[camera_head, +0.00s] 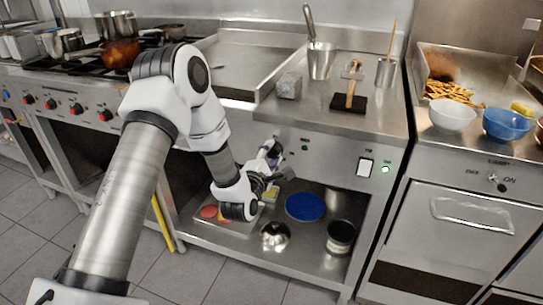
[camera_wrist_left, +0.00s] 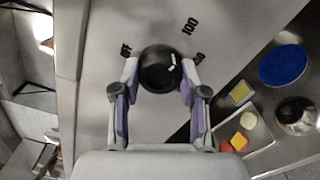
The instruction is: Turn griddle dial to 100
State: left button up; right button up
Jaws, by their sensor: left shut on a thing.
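The griddle dial (camera_wrist_left: 158,70) is a round black knob on the steel front panel (camera_wrist_left: 112,30). In the left wrist view it sits between the fingers of my left gripper (camera_wrist_left: 158,86), which is shut on its sides. A short white mark shows on the knob's right side. Printed labels surround it: what looks like OFF at the upper left, 100 (camera_wrist_left: 189,26) at the upper right, and another, partly unreadable, at the right. In the head view my left gripper (camera_head: 277,168) is at the panel and hides the dial. My right gripper is not in view.
The griddle plate (camera_head: 240,65) lies above the panel. A lit green light (camera_head: 385,169) and white switch (camera_head: 366,167) are further right. The shelf below holds a blue disc (camera_head: 305,207), a metal bowl (camera_head: 275,236) and a tray with food pieces (camera_head: 235,228).

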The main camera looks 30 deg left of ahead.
pick_arm(q)
jog(key=o, duration=1.1)
jog(key=shift+o, duration=0.2)
jog(key=v, duration=1.2)
